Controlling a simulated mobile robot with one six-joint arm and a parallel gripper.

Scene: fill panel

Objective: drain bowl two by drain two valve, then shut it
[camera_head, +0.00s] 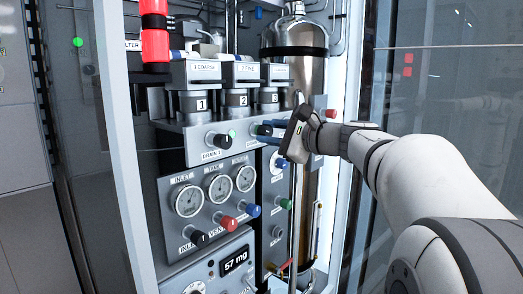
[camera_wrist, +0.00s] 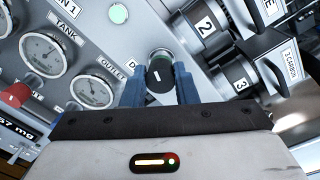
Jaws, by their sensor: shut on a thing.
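The drain two valve appears as a black knob (camera_wrist: 160,72) with a short white mark, and its label is mostly hidden. My gripper (camera_wrist: 160,88) has its two blue fingers closed on either side of this knob. In the head view my gripper (camera_head: 270,133) reaches in from the right at the same knob (camera_head: 262,130). Bowl two (camera_head: 237,101) is a dark round cup marked 2 under a grey head, above the knob. It also shows in the wrist view (camera_wrist: 206,30). Its contents cannot be made out.
The drain 1 knob (camera_head: 222,140) sits to the left, with a green lamp (camera_wrist: 118,13) between it and my gripper. Bowls one (camera_head: 200,104) and three (camera_head: 268,98) flank bowl two. Gauges (camera_head: 188,201) and coloured knobs are below; a steel cylinder (camera_head: 306,72) stands behind.

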